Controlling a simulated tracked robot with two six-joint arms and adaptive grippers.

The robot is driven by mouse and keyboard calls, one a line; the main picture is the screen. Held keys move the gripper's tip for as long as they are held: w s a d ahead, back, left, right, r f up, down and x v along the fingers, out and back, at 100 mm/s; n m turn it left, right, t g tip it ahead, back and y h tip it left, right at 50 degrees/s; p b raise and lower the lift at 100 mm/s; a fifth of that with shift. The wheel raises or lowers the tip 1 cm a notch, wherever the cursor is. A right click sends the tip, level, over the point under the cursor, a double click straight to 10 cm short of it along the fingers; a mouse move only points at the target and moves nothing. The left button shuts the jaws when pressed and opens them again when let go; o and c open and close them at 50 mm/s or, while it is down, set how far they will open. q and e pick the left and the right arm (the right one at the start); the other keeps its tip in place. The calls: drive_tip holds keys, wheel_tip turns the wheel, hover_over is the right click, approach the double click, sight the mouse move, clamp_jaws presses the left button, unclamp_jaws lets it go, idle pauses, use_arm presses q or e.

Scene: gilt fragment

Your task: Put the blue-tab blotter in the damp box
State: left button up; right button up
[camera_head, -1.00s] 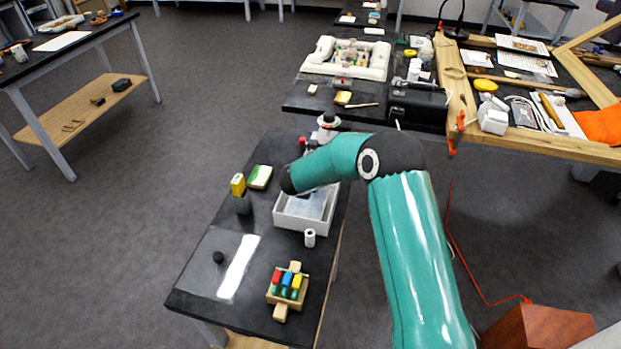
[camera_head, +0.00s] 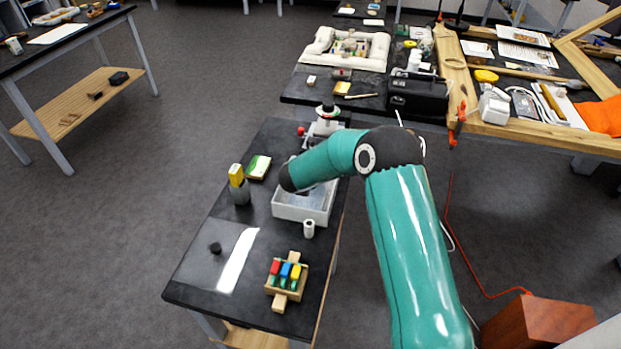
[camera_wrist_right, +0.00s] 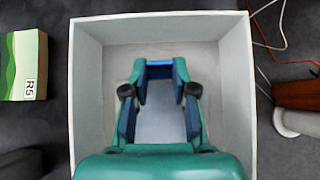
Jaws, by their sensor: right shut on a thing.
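The white open box (camera_head: 303,212), which I take as the damp box, stands on the dark narrow bench. It also fills much of the right wrist view (camera_wrist_right: 88,100). My right gripper (camera_wrist_right: 160,72) points down inside its walls. The gripper is shut on the blotter, whose blue tab (camera_wrist_right: 160,68) shows between the fingertips. A pale blue-grey sheet (camera_wrist_right: 160,124) shows between the fingers. Whether it touches the box floor I cannot tell. In the head view my teal right arm hides the gripper. My left gripper is not in view.
A green-and-white box (camera_head: 259,167) and a yellow-topped grey holder (camera_head: 238,184) stand left of the box. A small white cylinder (camera_head: 309,229) stands close in front. A wooden rack with coloured pieces (camera_head: 287,275) and a white strip (camera_head: 237,261) lie nearer. A microscope-like device stands behind.

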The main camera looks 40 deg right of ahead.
drive_tip(key=shift+f, duration=0.25)
drive_tip(key=o, duration=1)
drive_tip(key=shift+r, duration=0.1)
